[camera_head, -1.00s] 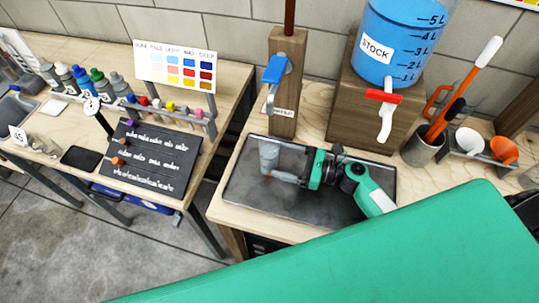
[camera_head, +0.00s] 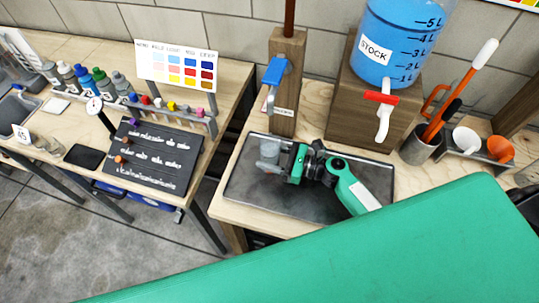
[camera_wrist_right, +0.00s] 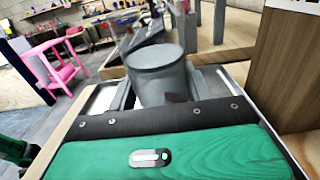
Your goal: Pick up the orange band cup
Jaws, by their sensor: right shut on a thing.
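A grey cup (camera_head: 269,152) stands upright at the back left of the dark metal tray (camera_head: 240,192). My right gripper (camera_head: 273,166), green and black, reaches in from the right and is shut on the cup's sides. In the right wrist view the same cup (camera_wrist_right: 157,68) sits between the two fingers, with its round grey top showing. Its lower part is hidden behind the gripper. I cannot make out an orange band on it. My left gripper is not in view.
A wooden post with a blue lever (camera_head: 275,71) stands just behind the cup. A stock tank (camera_head: 392,40) with a red-handled tap (camera_head: 382,97) is at the back right. A black labelled board (camera_head: 152,157) lies on the left table. The tray's front is clear.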

